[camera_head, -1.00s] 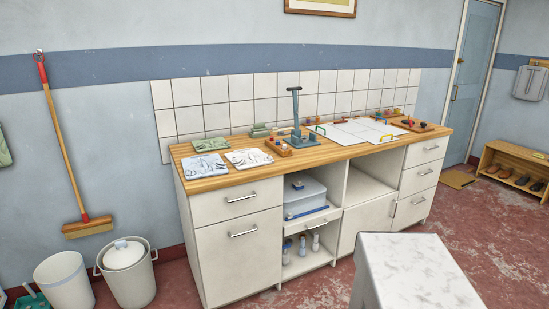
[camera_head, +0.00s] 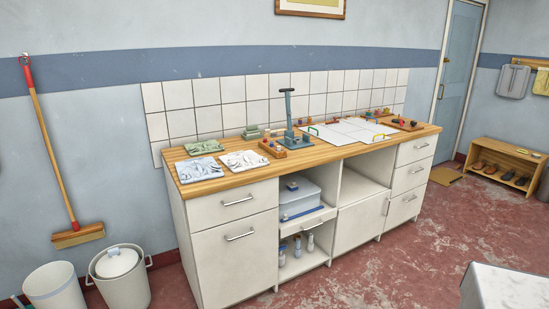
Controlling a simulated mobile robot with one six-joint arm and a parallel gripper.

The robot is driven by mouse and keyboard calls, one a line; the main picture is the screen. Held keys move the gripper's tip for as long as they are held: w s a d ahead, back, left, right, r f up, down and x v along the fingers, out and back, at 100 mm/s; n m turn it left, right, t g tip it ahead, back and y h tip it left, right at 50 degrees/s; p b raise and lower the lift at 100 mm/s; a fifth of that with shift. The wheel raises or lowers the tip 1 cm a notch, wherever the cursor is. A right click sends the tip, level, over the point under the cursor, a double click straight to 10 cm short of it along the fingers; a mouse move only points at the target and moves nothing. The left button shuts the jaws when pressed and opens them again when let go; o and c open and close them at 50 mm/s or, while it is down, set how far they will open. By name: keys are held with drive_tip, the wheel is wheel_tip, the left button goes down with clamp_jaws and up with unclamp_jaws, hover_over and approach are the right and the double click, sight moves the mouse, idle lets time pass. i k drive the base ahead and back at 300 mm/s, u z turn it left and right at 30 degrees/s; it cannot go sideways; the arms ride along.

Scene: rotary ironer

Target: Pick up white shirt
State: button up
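A folded white shirt (camera_head: 244,160) with faint dark marks lies flat on the left part of the wooden worktop (camera_head: 222,181), near the front edge. A folded pale blue garment (camera_head: 198,169) lies just to its left. A folded green garment (camera_head: 203,147) lies behind them. My gripper is not in view.
A blue-grey upright press (camera_head: 289,120) and a wooden block with small knobs (camera_head: 271,149) stand right of the shirt. A pale marbled block (camera_head: 506,289) is at bottom right. Bins (camera_head: 121,281) stand left; red floor in front is open.

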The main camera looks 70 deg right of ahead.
sight(241, 160)
drive_tip(key=z, duration=0.8)
drive_tip(key=k, duration=0.5)
drive_tip(key=z, duration=0.85)
drive_tip(key=k, duration=0.95)
drive_tip(key=z, duration=0.05)
drive_tip(key=i, duration=0.5)
drive_tip(key=u, duration=0.75)
drive_tip(key=i, duration=1.45)
drive_tip(key=u, duration=0.1)
